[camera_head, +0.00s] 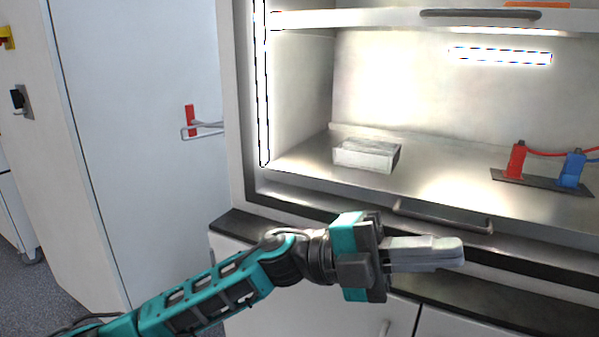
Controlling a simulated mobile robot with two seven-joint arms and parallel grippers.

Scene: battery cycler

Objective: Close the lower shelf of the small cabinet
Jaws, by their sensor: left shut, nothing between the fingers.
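The small cabinet (240,110) stands open at the right, with a brightly lit metal interior. Its lower shelf (440,175) is a flat metal surface with a dark bar handle (443,218) along its front edge. How far the shelf sticks out is hard to tell from this angle. My left gripper (461,251) reaches in from the left and points right, just below and in front of the handle in the picture. Its fingers are shut and empty. Whether they touch the shelf front cannot be told. My right gripper is not in view.
On the shelf are a small metal block (366,154) and a dark plate with red (516,160) and blue (571,170) connectors and cables. An upper panel (370,19) with a handle crosses above. A dark counter ledge (480,303) lies below; a white door (140,130) stands left.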

